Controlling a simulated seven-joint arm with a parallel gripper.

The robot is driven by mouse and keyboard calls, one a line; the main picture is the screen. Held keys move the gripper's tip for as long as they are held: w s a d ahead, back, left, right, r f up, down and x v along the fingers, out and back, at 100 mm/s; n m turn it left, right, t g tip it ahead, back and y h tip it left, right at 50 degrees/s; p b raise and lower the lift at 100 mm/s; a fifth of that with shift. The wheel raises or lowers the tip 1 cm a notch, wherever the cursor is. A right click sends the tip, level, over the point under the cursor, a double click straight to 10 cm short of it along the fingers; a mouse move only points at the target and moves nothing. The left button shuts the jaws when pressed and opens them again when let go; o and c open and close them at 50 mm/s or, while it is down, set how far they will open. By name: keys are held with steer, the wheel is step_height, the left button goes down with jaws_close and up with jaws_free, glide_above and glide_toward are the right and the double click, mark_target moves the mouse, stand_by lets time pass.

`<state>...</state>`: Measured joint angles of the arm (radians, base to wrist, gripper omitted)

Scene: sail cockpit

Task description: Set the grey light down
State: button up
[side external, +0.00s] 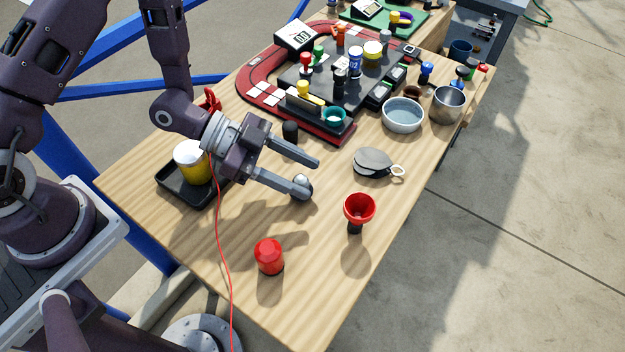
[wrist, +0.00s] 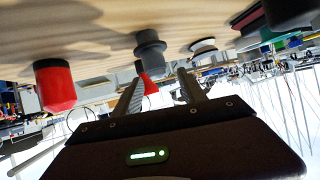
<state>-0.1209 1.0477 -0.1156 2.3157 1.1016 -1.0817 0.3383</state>
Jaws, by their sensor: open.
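The grey light (side external: 301,181) stands on the wooden table, partly hidden by the nearer finger in the side view. In the wrist view, which is upside down, the grey light (wrist: 150,50) appears upright on the tabletop, ahead of the fingers. My gripper (side external: 311,177) is open, with its fingers apart and low over the table; its fingers also show in the wrist view (wrist: 160,80). Nothing is visibly held between them. I cannot tell whether the nearer finger touches the light.
A red light (side external: 269,257) and a red funnel-shaped piece (side external: 359,210) stand nearby. A black tray (side external: 178,196) with a yellow-white cup is left. A dark knob (side external: 290,132) stands behind my gripper. The front table is mostly clear.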

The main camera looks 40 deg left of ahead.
mark_target(300, 176)
step_height(300, 176, up, 6)
steer(key=shift+d+r, duration=0.1)
steer(key=shift+w, duration=0.1)
steer(key=w+a+r+n+t+y, duration=0.25)
steer(key=a+r+y, duration=0.2)
steer(key=a, duration=0.25)
steer(key=w+a+r+n+t+y, duration=0.1)
steer(key=a+r+n+y, duration=0.25)
steer(key=a+y, duration=0.3)
steer(key=s+a+r+n+y, duration=0.2)
steer(key=s+a+r+n, duration=0.35)
steer(key=s+r, duration=0.3)
steer(key=s+d+n+g+h, duration=0.1)
steer(key=s+d+n+g, duration=0.1)
steer(key=s, duration=1)
steer(key=shift+s+d+r+n+h, duration=0.25)
steer(key=shift+d+r+n+h, duration=0.05)
steer(key=shift+d+r+n, duration=0.05)
steer(key=shift+g, duration=0.25)
